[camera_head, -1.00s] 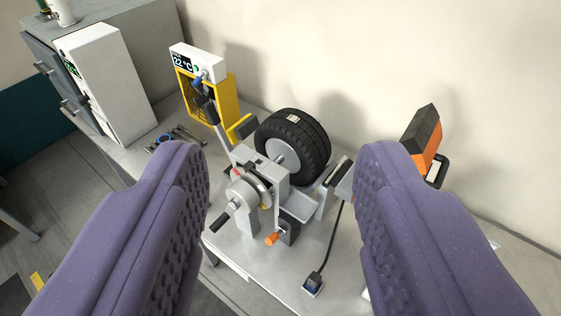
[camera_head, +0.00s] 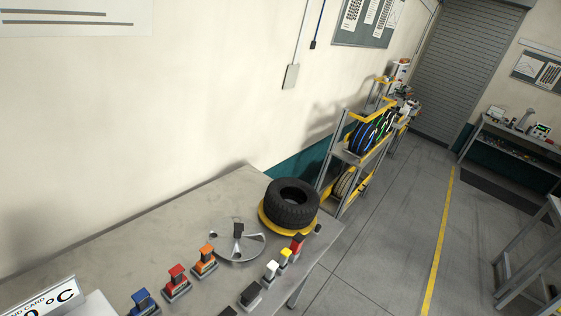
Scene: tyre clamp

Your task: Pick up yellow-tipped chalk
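A small upright piece with a yellow top (camera_head: 285,257) stands near the right front edge of the grey table. It looks like the yellow-tipped chalk, but it is too small to tell for sure. A white-topped piece (camera_head: 271,270) stands to its lower left and a red-topped piece (camera_head: 297,243) to its upper right, all close together in a row. My gripper is not in view, so its place relative to the chalk does not show.
Blue (camera_head: 143,301), red (camera_head: 177,284) and orange (camera_head: 205,261) blocks stand to the left on the table (camera_head: 150,235). A black tyre (camera_head: 292,203) on a yellow disc and a silver spoked plate (camera_head: 238,243) lie behind. Shelves (camera_head: 345,160) stand beyond; floor is open at right.

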